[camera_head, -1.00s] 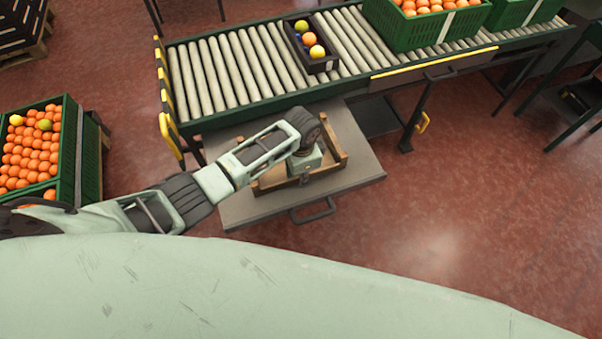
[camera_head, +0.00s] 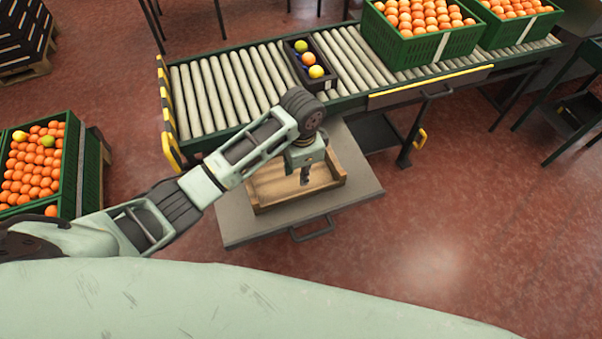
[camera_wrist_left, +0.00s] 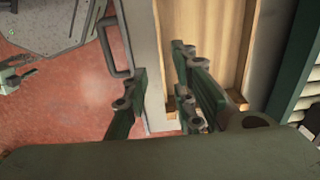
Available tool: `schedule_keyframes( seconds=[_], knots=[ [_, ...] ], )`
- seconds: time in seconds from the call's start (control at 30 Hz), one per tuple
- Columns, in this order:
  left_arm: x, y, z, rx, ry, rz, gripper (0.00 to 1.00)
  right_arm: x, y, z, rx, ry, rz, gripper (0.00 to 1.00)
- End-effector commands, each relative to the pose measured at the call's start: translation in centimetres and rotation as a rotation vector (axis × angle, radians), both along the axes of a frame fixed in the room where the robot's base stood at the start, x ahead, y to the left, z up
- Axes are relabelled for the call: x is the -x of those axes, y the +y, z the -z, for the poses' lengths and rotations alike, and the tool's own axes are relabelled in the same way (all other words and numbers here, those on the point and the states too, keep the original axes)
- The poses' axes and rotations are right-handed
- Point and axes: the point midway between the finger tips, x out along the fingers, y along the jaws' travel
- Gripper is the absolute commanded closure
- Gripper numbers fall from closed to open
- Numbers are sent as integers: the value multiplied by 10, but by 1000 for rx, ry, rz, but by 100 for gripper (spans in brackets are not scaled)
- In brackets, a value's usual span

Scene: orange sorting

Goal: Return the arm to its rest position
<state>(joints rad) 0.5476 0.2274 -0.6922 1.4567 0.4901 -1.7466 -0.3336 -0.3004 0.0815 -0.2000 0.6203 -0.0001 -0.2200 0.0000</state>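My left arm reaches in from the left in the head view. Its gripper (camera_head: 305,177) points down over the right part of a wooden tray (camera_head: 262,208) on a small grey table. In the left wrist view the two green fingers of my left gripper (camera_wrist_left: 165,95) stand apart with nothing between them. The wooden tray (camera_wrist_left: 215,40) shows behind the fingers there. The part of the tray behind the arm is hidden; the visible floor of the tray is bare. My right gripper is not in view.
A roller conveyor (camera_head: 215,90) runs behind the table, carrying a small dark crate (camera_head: 328,78) with several coloured fruits and green crates (camera_head: 425,47) of oranges. Another green crate (camera_head: 70,165) of oranges stands at left. The red floor at right is clear.

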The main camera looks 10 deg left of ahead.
Motion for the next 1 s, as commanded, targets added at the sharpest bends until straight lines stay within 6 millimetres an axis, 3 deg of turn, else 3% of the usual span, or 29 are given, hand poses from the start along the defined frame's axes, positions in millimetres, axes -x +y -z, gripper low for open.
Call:
schedule_keyframes(
  seconds=[0.4, 0.53, 0.77, 0.87, 1.0],
  knots=[
    [0, 0, 0, 0, 0, 0, 76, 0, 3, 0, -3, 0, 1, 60],
    [10, -5, 5, 17, -3, -9, 76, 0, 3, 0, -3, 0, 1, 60],
    [72, -23, 20, 143, -46, -139, 76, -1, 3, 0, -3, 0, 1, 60],
    [102, -19, 19, 193, -81, -248, 76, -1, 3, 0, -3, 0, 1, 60],
    [142, 1, 11, 228, -130, -411, 76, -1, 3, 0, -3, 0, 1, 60]
  ],
)
